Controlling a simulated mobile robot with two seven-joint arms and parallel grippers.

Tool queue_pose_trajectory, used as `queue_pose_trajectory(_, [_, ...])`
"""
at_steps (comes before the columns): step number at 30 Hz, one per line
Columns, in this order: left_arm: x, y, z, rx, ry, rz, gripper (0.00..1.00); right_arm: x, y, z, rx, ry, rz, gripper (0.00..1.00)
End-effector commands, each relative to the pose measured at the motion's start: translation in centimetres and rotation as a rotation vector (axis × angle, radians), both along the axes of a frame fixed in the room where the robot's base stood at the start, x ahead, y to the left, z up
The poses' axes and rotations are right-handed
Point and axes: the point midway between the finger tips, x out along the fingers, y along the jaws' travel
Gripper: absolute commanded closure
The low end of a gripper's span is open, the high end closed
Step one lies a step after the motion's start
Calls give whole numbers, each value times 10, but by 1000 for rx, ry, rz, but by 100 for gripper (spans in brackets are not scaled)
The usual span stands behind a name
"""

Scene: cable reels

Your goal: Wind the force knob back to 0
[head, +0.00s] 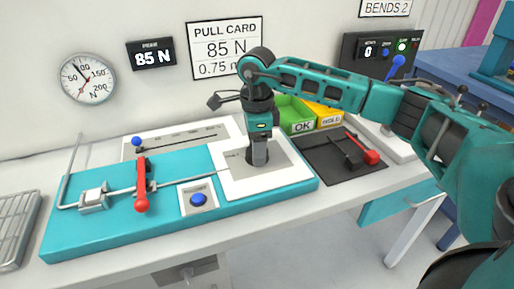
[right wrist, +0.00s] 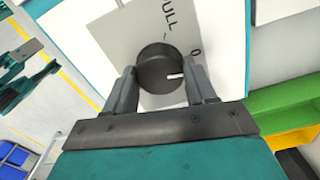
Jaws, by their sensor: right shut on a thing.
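The force knob (right wrist: 157,68) is round and dark, on a white panel (right wrist: 95,35) with the word PULL. My right gripper (right wrist: 163,88) is shut on it, one finger on each side. In the head view, my right gripper (head: 259,158) reaches straight down to the panel (head: 285,178), hiding most of the knob. The black display (head: 151,53) and the card (head: 225,48) both read 85 N.
A teal base (head: 110,230) holds a red lever (head: 142,185) and a blue button (head: 198,199). A dark mat (head: 340,160) with a red-handled tool lies to the right. Green (head: 294,114) and yellow bins stand behind. A round gauge (head: 87,79) hangs on the wall.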

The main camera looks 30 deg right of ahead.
Motion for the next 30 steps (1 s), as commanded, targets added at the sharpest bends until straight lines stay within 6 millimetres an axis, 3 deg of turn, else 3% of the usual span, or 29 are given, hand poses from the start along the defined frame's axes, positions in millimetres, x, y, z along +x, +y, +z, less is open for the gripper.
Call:
queue_pose_trajectory(12, [0,0,-5,0,0,0,39,1,0,1,2,-4,190,75])
queue_pose_trajectory(29, [-1,0,-5,-1,4,0,39,1,0,1,2,-4,218,75])
queue_pose_trajectory(30, [-1,0,-5,-1,4,0,39,1,0,1,1,-4,218,41])
